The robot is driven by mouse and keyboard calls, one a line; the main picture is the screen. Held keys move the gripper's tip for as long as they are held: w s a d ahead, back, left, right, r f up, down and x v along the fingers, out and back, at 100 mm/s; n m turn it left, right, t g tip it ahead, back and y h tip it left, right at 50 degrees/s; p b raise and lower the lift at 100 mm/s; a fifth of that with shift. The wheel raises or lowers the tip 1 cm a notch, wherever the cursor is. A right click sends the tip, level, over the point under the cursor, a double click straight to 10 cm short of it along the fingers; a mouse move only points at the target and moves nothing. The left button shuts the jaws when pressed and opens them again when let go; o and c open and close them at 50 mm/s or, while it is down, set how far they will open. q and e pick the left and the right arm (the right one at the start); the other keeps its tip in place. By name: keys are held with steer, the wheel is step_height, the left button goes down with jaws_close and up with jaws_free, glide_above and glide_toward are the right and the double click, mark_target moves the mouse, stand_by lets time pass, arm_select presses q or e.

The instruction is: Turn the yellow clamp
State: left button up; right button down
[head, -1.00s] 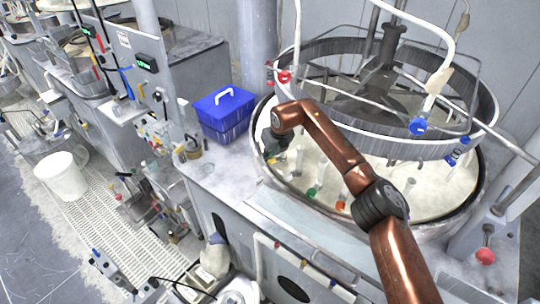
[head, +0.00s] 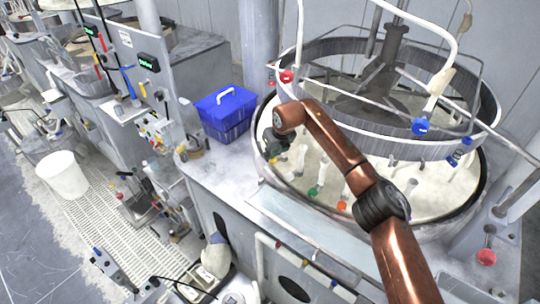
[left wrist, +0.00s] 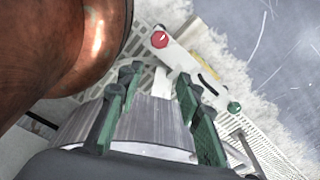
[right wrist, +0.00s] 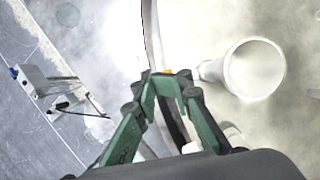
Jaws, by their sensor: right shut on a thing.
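The yellow clamp shows only as a small yellow-orange bit (right wrist: 168,71) at the tips of my right gripper (right wrist: 166,78) in the right wrist view. The fingers are closed together on it and hide most of it. My left gripper (left wrist: 160,88) shows only in the left wrist view. Its green fingers are apart with nothing between them.
A green clamp (head: 313,191) and an orange one (head: 342,206) sit along the tub's front rim. White tubes stand in the tub; one (right wrist: 252,68) is right of my right gripper. A blue box (head: 226,113) stands left of the tub. A metal ring (head: 470,100) hangs above.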

mark_target(274, 161)
steer(key=shift+w+d+f, duration=0.15)
steer(key=shift+w+d, duration=0.05)
steer(key=shift+d, duration=0.25)
steer(key=c, duration=2)
jaws_free()
steer(key=shift+o, duration=0.9)
steer(key=shift+a, duration=0.15)
steer(key=shift+s+d+r+p, duration=0.1)
steer(key=shift+s+r+p, duration=0.1)
steer(key=shift+r+p, duration=1)
steer(key=shift+s+d+r+p, duration=0.15)
steer(key=shift+r+p, duration=0.4)
steer(key=shift+r, duration=1.25)
steer(key=shift+s+d+r+p, duration=0.1)
steer(key=shift+s+r+p, duration=0.1)
steer(key=shift+r+p, duration=1)
steer(key=shift+r+b, duration=0.3)
steer(key=shift+b, duration=0.05)
